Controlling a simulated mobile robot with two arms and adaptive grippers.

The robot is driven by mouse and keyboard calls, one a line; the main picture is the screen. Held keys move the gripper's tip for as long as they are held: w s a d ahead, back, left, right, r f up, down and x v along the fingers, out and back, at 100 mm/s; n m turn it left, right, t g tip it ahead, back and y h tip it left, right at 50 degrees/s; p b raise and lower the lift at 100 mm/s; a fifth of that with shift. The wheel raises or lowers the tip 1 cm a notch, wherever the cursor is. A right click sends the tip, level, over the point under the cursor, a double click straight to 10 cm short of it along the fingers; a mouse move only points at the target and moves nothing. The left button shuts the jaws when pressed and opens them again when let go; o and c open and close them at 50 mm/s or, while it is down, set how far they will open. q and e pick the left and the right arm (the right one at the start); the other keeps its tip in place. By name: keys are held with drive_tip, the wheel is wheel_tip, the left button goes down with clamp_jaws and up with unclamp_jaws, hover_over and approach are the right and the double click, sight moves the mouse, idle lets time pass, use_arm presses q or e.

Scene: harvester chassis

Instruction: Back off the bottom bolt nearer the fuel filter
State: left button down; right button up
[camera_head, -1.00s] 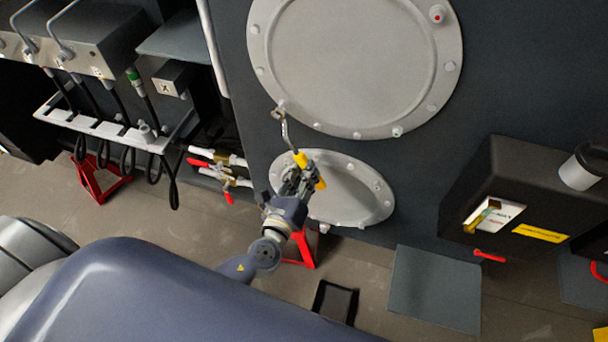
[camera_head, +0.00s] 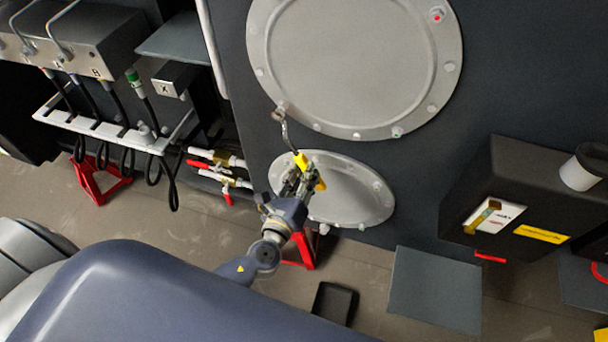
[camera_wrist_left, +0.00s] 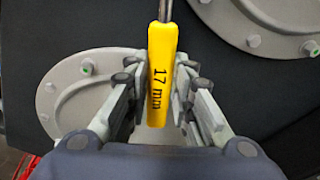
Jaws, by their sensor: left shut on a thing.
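My left gripper (camera_head: 305,180) is shut on the yellow handle of a wrench (camera_head: 300,160), in front of the small lower cover. In the left wrist view the handle (camera_wrist_left: 161,75) reads "17 mm" and lies between the fingers (camera_wrist_left: 160,105). The wrench's bent steel shank runs up to the lower-left rim of the large round cover (camera_head: 350,60). Its head (camera_head: 278,114) is at a bolt (camera_head: 281,105) there; I cannot tell whether it is seated. A green-marked bolt (camera_head: 397,131) is farther right on the bottom rim. My right gripper is not in view.
The small lower cover (camera_head: 350,195) has bolts around its rim. Valves with red handles (camera_head: 215,158) and hoses are at left. A black box (camera_head: 540,195) with a white cylinder (camera_head: 585,168) juts out at right. Red stands (camera_head: 100,175) are on the floor.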

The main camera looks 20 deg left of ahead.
use_arm(q)
drive_tip(key=shift+w, duration=1.1)
drive_tip(key=shift+r, duration=0.1)
drive_tip(key=shift+d+r+n, duration=0.8)
drive_tip(key=shift+d+n, duration=0.2)
drive_tip(key=shift+d, duration=0.15)
drive_tip(key=shift+d+r, duration=0.1)
drive_tip(key=shift+w+d+r+n+b, duration=0.1)
drive_tip(key=shift+d+r+n+b, duration=0.25)
drive_tip(key=shift+d+r+n, duration=0.7)
drive_tip(key=shift+a, duration=0.1)
